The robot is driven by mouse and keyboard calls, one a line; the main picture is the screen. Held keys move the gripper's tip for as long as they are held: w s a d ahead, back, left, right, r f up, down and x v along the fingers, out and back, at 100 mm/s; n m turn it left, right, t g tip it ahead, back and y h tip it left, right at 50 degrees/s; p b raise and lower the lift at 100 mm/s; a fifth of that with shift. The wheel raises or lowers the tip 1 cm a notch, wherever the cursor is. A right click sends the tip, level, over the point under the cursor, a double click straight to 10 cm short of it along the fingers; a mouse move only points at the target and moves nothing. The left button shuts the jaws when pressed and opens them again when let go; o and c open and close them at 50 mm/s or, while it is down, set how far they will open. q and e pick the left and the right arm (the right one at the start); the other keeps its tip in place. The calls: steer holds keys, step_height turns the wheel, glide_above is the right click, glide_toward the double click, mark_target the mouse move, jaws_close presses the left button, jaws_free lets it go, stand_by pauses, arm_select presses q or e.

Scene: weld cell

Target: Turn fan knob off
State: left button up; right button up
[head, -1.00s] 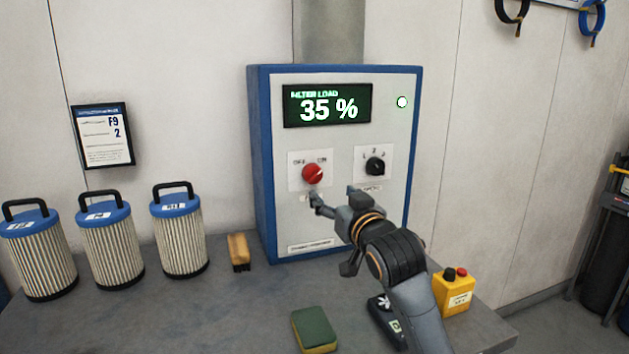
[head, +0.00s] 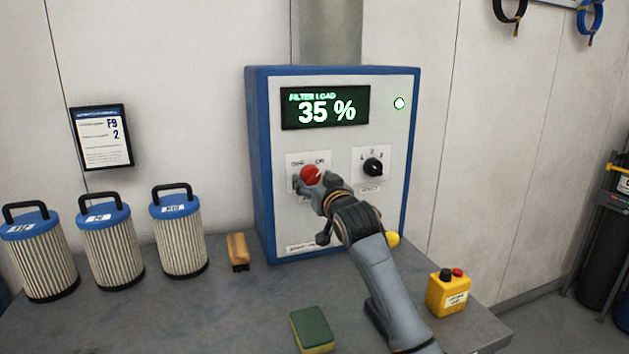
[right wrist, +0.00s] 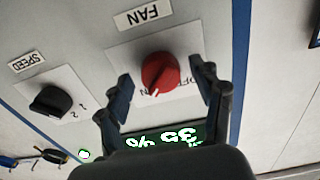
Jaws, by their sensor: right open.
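The red fan knob (head: 310,174) is on the grey front panel of the blue-edged control box, below the display. In the right wrist view, which shows the panel upside down, the red knob (right wrist: 160,70) is under the FAN label (right wrist: 142,14), and its white mark points towards the ON side. My right gripper (head: 313,182) is open at the knob in the head view. In the right wrist view its two fingers (right wrist: 162,76) stand on either side of the knob, with gaps visible. My left gripper is not in view.
A black speed knob (head: 373,167) sits right of the fan knob. The display (head: 326,107) reads 35 %. Several filter cartridges (head: 180,235), a brush (head: 238,250), a green sponge (head: 312,328) and a yellow button box (head: 449,293) stand on the bench.

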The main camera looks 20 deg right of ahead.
steer(key=c, duration=1.2)
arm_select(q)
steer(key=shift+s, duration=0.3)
arm_select(e)
steer(key=shift+o, duration=0.2)
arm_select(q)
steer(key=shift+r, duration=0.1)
arm_select(e)
steer(key=n+p, duration=0.4)
steer(key=shift+d+r, duration=0.1)
steer(key=shift+r, duration=0.15)
steer(key=n+p, duration=0.3)
steer(key=n, duration=0.1)
steer(key=shift+n+p, duration=0.3)
steer(key=shift+p, duration=0.05)
steer(key=n+p, duration=0.3)
steer(key=n, duration=0.2)
steer(key=shift+p, duration=0.3)
arm_select(q)
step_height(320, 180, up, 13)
steer(key=p, duration=0.2)
arm_select(e)
steer(key=shift+f+n, duration=0.1)
steer(key=shift+n, duration=2)
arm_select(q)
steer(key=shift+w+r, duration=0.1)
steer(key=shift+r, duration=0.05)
